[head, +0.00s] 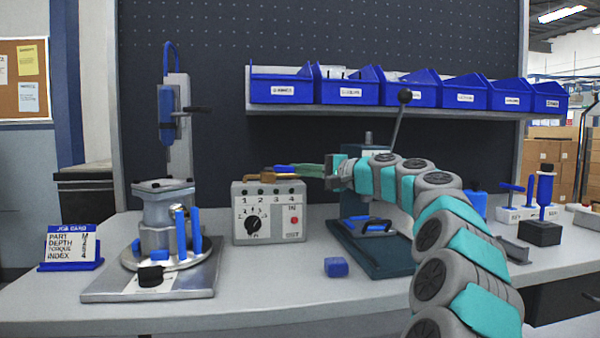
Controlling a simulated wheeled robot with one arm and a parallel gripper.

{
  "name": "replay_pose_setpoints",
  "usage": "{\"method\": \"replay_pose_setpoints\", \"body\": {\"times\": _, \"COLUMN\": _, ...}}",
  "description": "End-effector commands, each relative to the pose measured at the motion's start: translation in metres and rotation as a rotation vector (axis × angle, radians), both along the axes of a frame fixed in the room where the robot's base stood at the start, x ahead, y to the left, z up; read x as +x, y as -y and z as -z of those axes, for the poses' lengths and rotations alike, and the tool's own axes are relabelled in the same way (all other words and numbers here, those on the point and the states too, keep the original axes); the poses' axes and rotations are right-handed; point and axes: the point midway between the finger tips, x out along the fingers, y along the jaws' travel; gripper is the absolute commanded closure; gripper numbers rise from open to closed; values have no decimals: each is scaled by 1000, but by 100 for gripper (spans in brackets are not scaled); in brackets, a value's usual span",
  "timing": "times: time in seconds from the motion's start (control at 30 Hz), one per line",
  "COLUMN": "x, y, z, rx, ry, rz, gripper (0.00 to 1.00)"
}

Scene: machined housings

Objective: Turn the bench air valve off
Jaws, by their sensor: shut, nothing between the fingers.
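The likely bench air valve is a small brass-coloured fitting (262,177) with a blue lever (284,168), just above the top of the grey control box (269,228). The lever lies about level, pointing right. My gripper (300,169) comes in from the right, its greenish fingers shut and empty. The fingertips are at the right end of the blue lever; I cannot tell if they touch it. The fingers hide part of the fitting behind them.
The control box has a black dial (253,224) and a red indicator. A press with a long lever (398,122) stands behind my arm. A fixture (167,225) stands left, a blue block (336,267) in front. Blue bins (283,88) line the shelf above. The front bench is mostly clear.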

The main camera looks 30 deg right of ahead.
Motion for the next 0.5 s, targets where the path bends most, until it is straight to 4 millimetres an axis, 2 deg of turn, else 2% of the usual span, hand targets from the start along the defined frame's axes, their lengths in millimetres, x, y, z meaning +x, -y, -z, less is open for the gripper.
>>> {"method": "replay_pose_setpoints", "body": {"times": 0.5, "x": -4, "y": -7, "z": 2, "rx": 1, "ry": 0, "rz": 68, "gripper": 100}}
